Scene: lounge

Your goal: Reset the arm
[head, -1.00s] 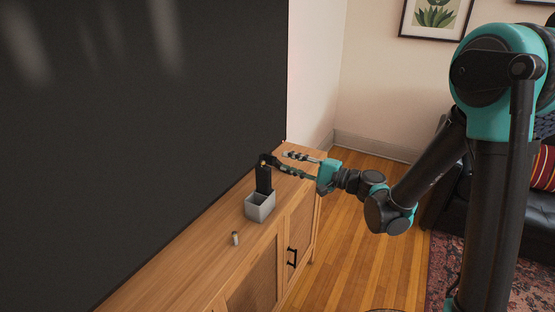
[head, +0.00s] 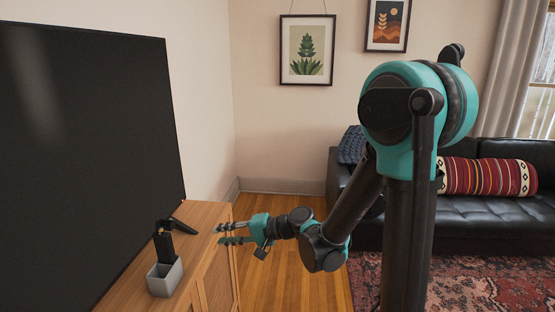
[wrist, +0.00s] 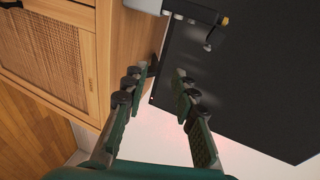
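My gripper (head: 218,235) is open and empty, with its two fingers apart and pointing left, near the right end of the wooden cabinet. In the wrist view my gripper (wrist: 160,76) also shows spread fingers with nothing between them. A grey open box (head: 164,279) stands on the cabinet top to the left of my gripper, clear of the fingers. A flat black object (head: 164,247) stands upright in it. The grey box also shows, cut off, at the top of the wrist view (wrist: 190,11).
The wooden cabinet (head: 203,218) carries a large black screen (head: 85,150) at the left. A black sofa (head: 490,210) and a patterned rug (head: 470,285) are at the right. Wood floor (head: 283,275) is open beneath my arm.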

